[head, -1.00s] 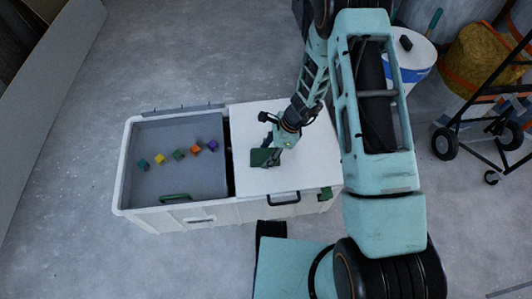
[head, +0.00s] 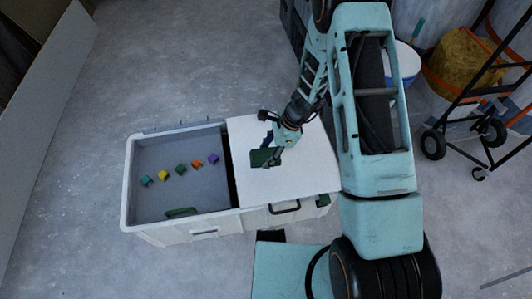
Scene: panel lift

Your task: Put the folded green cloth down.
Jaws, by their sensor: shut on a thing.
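The folded green cloth (head: 260,158) is a small dark green square over the white panel (head: 300,178), left of the panel's middle. My gripper (head: 270,160) points down at the cloth's right side and is shut on it. The fingertips are small and partly hidden by the wrist. I cannot tell whether the cloth touches the panel or hangs just above it.
Left of the panel is an open grey bin (head: 180,195) with several small coloured cubes in a row and a green item (head: 181,212) at its front wall. A black handle (head: 285,208) is on the front. A bucket (head: 405,62) and a hand truck (head: 478,130) stand at the right.

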